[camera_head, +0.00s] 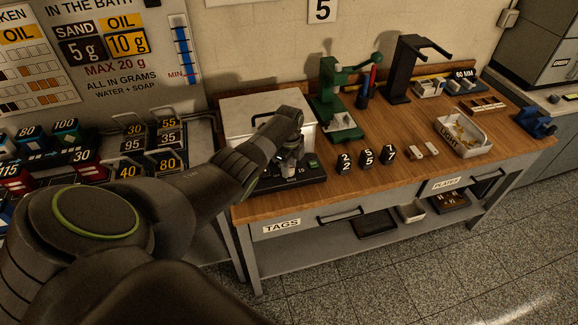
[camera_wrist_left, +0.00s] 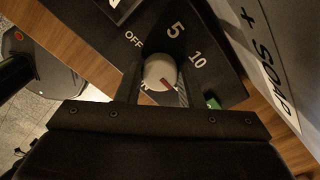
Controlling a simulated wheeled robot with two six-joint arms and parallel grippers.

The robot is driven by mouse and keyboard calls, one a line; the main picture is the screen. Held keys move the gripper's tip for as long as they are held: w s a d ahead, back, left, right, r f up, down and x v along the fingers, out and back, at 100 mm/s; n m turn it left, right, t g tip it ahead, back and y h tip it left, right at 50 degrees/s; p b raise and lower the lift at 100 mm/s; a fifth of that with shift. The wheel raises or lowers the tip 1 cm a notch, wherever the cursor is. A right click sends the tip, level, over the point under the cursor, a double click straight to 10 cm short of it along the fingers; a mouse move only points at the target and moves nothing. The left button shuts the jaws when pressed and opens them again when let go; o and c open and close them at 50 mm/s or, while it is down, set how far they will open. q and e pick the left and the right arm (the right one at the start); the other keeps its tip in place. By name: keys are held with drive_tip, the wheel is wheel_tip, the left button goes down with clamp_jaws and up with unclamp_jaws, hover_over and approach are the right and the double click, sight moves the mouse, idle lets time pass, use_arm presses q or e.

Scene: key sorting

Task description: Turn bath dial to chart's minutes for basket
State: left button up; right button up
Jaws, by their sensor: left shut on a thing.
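The bath dial (camera_wrist_left: 160,70) is a round pale knob with a red pointer mark, on a black panel (camera_wrist_left: 105,50) with OFF, 5 and 10 printed around it. The pointer faces the lower right, past the 10; the number there is hidden. My left gripper (camera_wrist_left: 158,90) is shut on the dial, fingers on both sides. In the head view, the left gripper (camera_head: 288,165) is at the panel before the grey bath (camera_head: 250,105), with a 15 showing beside it. The wall chart (camera_head: 105,50) reads sand 5 g, oil 10 g, max 20 g. Its MIN scale (camera_head: 183,50) has a blue bar.
A green button (camera_wrist_left: 212,103) is close to the dial. Wire baskets with number tags (camera_head: 150,145) stand left of the bench. On the wooden bench (camera_head: 400,130) are black number blocks (camera_head: 367,157), a green press (camera_head: 335,100) and a LIGHT tray (camera_head: 463,148).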

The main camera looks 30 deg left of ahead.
use_arm(q)
drive_tip(key=o, duration=1)
drive_tip(key=shift+r, duration=0.65)
wheel_tip(320, 180, up, 16)
